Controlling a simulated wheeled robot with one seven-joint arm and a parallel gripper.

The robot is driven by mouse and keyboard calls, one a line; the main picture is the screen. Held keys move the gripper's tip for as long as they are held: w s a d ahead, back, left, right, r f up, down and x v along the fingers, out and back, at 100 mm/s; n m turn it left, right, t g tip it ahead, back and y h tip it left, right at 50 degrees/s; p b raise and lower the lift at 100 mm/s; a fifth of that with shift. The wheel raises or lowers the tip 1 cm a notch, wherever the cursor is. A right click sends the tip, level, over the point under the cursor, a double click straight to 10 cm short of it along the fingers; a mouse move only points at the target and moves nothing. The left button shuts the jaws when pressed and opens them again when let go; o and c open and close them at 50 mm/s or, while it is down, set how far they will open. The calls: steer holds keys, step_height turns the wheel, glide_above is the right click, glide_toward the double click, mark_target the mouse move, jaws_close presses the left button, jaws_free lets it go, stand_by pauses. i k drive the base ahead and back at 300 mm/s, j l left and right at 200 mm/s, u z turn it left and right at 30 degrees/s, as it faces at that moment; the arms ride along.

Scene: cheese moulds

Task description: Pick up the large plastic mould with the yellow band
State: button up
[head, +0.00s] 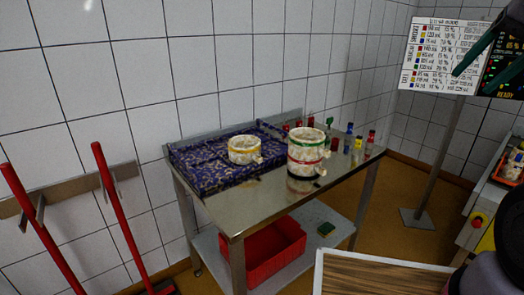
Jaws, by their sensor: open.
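A cream mould with a yellow band (243,157) stands upright on a dark blue patterned cloth (200,178), at the left part of a steel table (263,203). A small peg-like part sticks out at its right side. My gripper (471,83) shows at the upper right as two dark green fingers, spread apart and empty.
To the right of the yellow-banded mould, a green-banded mould (306,136) is stacked on a red-banded one (305,169). Several small coloured bottles (349,129) stand behind and right. A red crate (262,258) sits on the lower shelf. The table's front is clear.

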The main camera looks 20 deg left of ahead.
mark_target(243, 150)
steer(key=i+u, duration=0.1)
steer(key=u, duration=0.3)
steer(key=i+u, duration=0.15)
steer(key=u, duration=0.2)
steer(key=i+u, duration=0.1)
steer(key=u, duration=0.3)
